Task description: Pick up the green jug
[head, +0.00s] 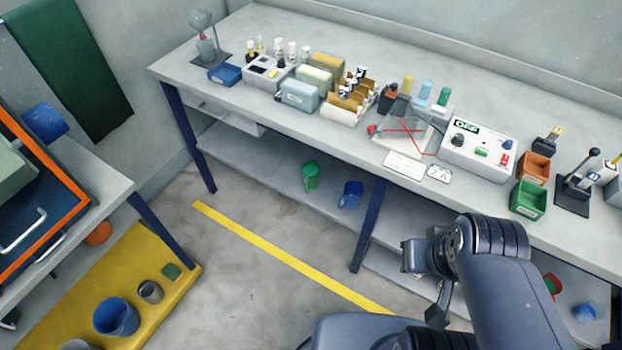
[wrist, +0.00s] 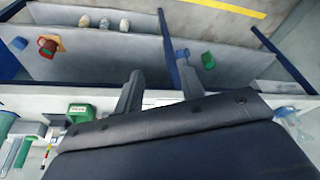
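The green jug (head: 311,176) stands on the lower shelf under the long bench, left of a blue jug (head: 350,195). In the wrist view the green jug (wrist: 208,61) is small and far off, beyond the fingertips and a little to their right, with the blue jug (wrist: 182,56) just left of it. My gripper (head: 425,285) is in front of the bench, to the right of the green jug and well apart from it. In the wrist view my gripper (wrist: 160,85) has its two fingers spread with nothing held between them.
The lower shelf (head: 262,165) has free room around the jugs. A bench leg (head: 369,225) stands right of the blue jug. The bench top carries a control box (head: 480,150) and a green bin (head: 528,200). A yellow platform (head: 60,305) with buckets is at left.

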